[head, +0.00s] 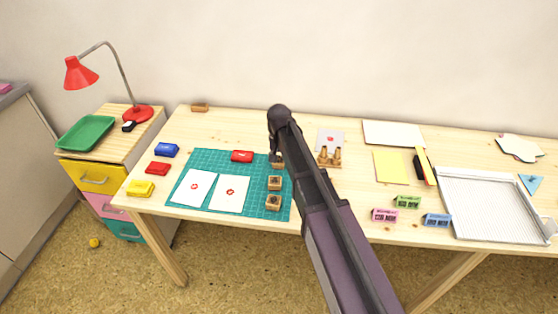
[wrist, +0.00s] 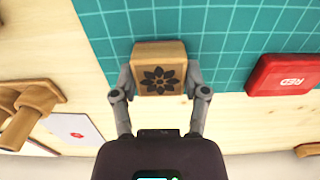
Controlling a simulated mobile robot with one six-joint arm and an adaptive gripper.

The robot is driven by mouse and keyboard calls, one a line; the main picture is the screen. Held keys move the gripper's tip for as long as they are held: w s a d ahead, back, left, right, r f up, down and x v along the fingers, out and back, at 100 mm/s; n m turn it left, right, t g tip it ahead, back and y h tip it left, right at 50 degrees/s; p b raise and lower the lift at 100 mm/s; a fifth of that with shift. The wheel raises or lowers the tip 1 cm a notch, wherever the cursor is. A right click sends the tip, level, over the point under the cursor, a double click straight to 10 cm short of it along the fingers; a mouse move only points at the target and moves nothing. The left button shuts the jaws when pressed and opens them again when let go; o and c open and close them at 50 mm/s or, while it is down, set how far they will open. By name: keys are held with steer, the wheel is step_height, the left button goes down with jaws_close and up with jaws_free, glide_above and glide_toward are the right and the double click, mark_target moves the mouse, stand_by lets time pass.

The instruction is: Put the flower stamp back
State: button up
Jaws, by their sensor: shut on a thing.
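The flower stamp (wrist: 159,70) is a small wooden block with a dark flower picture on the face turned to the wrist camera. My gripper (wrist: 160,82) is shut on it, one finger on each side. In the head view my gripper (head: 276,156) is at the far right part of the teal mat (head: 222,163), and my arm hides much of that spot. The stamp (head: 279,162) shows only partly there. I cannot tell whether it touches the mat. Two similar wooden blocks (head: 274,183) (head: 273,202) stand in line nearer the front on the mat.
A red inkpad (head: 242,156) lies left of my gripper; it shows in the wrist view (wrist: 285,75). A wooden holder with handled stamps (head: 329,160) and a marked card (head: 330,139) are to the right. Two stamped papers (head: 194,188) (head: 230,194) lie on the mat.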

mark_target(279, 159)
steer(key=o, duration=1)
steer(key=shift+f, duration=0.1)
steer(key=shift+c, duration=0.2)
step_height(279, 159, up, 12)
steer(key=p, duration=1.2)
steer(key=shift+r, duration=0.2)
steer(key=s+d+n, duration=0.1)
steer(key=s+d, duration=1.8)
steer(key=d, duration=0.3)
steer(key=shift+s, duration=0.15)
